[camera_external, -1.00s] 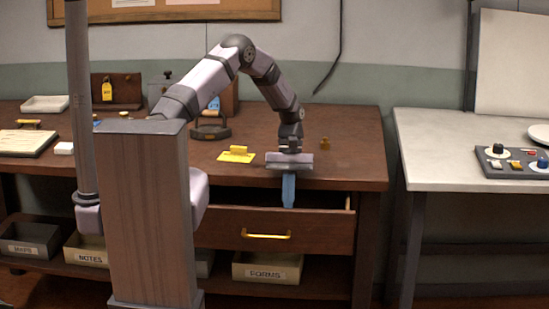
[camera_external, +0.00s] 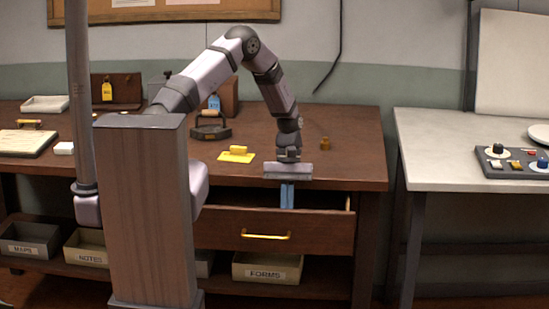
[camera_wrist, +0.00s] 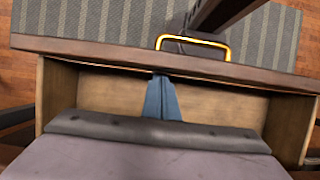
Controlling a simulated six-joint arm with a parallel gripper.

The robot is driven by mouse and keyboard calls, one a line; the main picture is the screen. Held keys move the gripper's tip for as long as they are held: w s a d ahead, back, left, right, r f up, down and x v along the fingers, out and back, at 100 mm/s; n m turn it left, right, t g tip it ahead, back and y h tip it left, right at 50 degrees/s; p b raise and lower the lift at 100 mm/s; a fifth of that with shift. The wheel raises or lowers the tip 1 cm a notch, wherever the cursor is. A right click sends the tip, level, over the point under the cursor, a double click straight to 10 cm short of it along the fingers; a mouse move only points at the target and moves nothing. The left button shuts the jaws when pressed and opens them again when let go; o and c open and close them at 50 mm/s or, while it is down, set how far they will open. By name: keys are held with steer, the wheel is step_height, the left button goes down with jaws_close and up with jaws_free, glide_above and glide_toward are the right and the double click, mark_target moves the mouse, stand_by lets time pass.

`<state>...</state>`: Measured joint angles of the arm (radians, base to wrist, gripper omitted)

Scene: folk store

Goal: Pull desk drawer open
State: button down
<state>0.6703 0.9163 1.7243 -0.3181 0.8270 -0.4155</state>
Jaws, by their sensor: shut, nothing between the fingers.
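The wooden desk drawer (camera_external: 220,230) is pulled part way out from under the brown desk top, with a gap showing above its front panel. Its yellow bar handle (camera_external: 267,236) is on the outer face; it also shows in the wrist view (camera_wrist: 228,51). My gripper (camera_external: 287,207) is over the drawer opening, its blue fingers shut together and empty, pointing down. In the wrist view the fingers (camera_wrist: 161,78) reach into the open drawer (camera_wrist: 225,98), close behind the inner side of the front panel. The tips are hidden or too close to tell whether they touch it.
On the desk (camera_external: 345,150) are a yellow block on a yellow card (camera_external: 237,154), a small brass piece (camera_external: 325,143) and a dark handled object (camera_external: 210,126). Labelled bins, including FORMS (camera_external: 266,268), sit on the shelf below. A white table (camera_external: 440,150) stands right.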

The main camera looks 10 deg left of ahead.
mark_target(285, 224)
steer(key=s, duration=1.1)
steer(key=shift+s+p, duration=0.35)
steer(key=shift+s, duration=0.05)
steer(key=shift+w, duration=0.15)
steer(key=w, duration=0.2)
steer(key=w+r, duration=0.1)
steer(key=w, duration=0.1)
steer(key=shift+w+d, duration=0.1)
steer(key=shift+w, duration=0.1)
steer(key=b+v, duration=0.2)
steer(key=v, duration=1.7)
steer(key=shift+s, duration=0.15)
